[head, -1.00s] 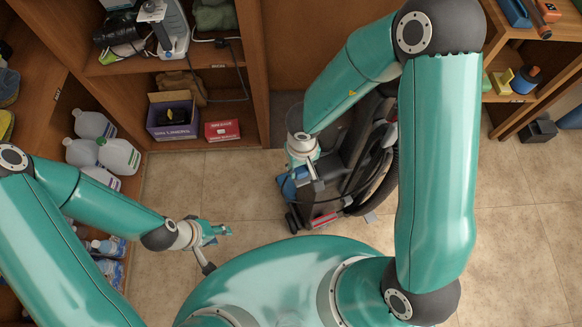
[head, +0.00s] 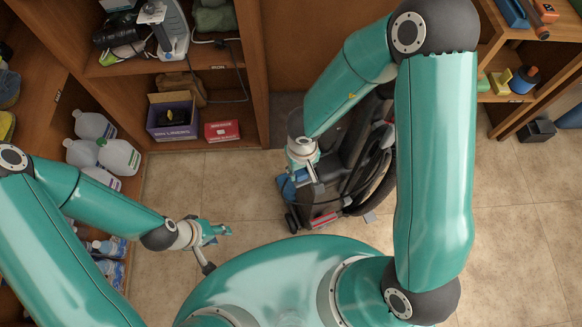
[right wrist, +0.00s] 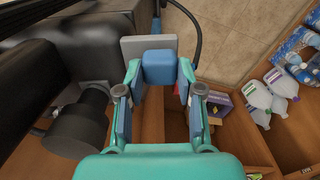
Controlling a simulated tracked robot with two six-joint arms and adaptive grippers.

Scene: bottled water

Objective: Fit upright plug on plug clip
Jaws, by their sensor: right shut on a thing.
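My right gripper (right wrist: 158,75) is shut on a blue block-like piece, which I take to be the plug (right wrist: 158,66); it sits between the fingertips in the right wrist view. A flat grey plate (right wrist: 140,45) lies just behind it, beside the black vacuum cleaner (right wrist: 75,50). I cannot tell whether this plate is the clip, or whether it touches the plug. In the head view the right gripper (head: 302,178) is beside the upright vacuum (head: 345,165), and its fingertips are hard to make out. My left gripper (head: 219,231) is over the floor, away from the vacuum; its jaw opening is unclear.
A black cord (right wrist: 193,30) loops beside the plate in the right wrist view. A wooden shelf (head: 215,75) with a purple box (head: 172,121) and a red box (head: 222,130) stands behind. Several water jugs (head: 118,156) stand at left. Tiled floor (head: 225,185) is clear between.

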